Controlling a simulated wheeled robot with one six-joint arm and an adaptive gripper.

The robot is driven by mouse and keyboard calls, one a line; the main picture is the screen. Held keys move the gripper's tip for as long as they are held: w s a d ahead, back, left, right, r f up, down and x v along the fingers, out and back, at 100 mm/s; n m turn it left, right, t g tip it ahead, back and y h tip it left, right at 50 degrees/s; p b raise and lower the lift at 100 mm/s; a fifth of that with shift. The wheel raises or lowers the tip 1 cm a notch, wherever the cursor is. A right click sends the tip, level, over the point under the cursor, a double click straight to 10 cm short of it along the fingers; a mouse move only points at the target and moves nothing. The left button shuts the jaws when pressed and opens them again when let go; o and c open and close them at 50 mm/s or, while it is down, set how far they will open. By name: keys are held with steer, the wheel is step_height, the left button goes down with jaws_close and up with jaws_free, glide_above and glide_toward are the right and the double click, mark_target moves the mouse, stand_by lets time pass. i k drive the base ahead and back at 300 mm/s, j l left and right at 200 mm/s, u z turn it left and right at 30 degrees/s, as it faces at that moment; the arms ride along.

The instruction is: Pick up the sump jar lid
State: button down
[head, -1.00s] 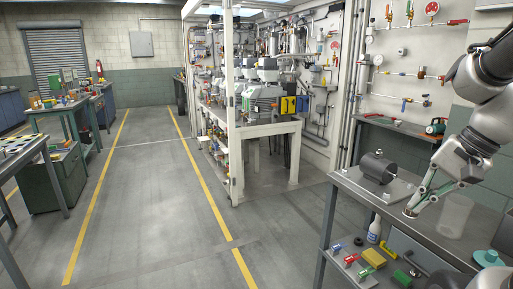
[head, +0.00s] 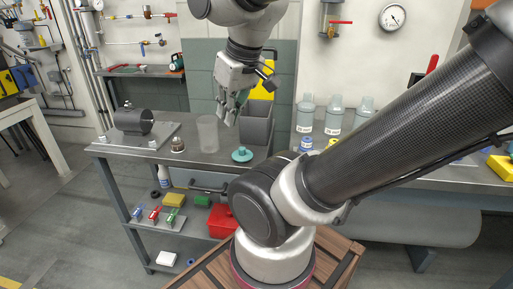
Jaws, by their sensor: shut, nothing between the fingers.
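A teal round lid with a knob on top (head: 242,155), which looks like the sump jar lid, lies on the grey metal bench near its front edge. A clear open jar (head: 207,134) stands upright to its left. My gripper (head: 229,118) points down above the bench, between the jar and a grey bin, up and slightly left of the lid and apart from it. Its fingers are shut with nothing between them. Nothing covers the lid.
The grey open bin (head: 257,127) stands behind the lid. A small brass-and-white fitting (head: 177,146) and a dark cylinder on a plate (head: 133,121) are to the left. My arm crosses the right foreground.

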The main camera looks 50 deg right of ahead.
mark_target(242, 155)
steer(key=z, duration=0.85)
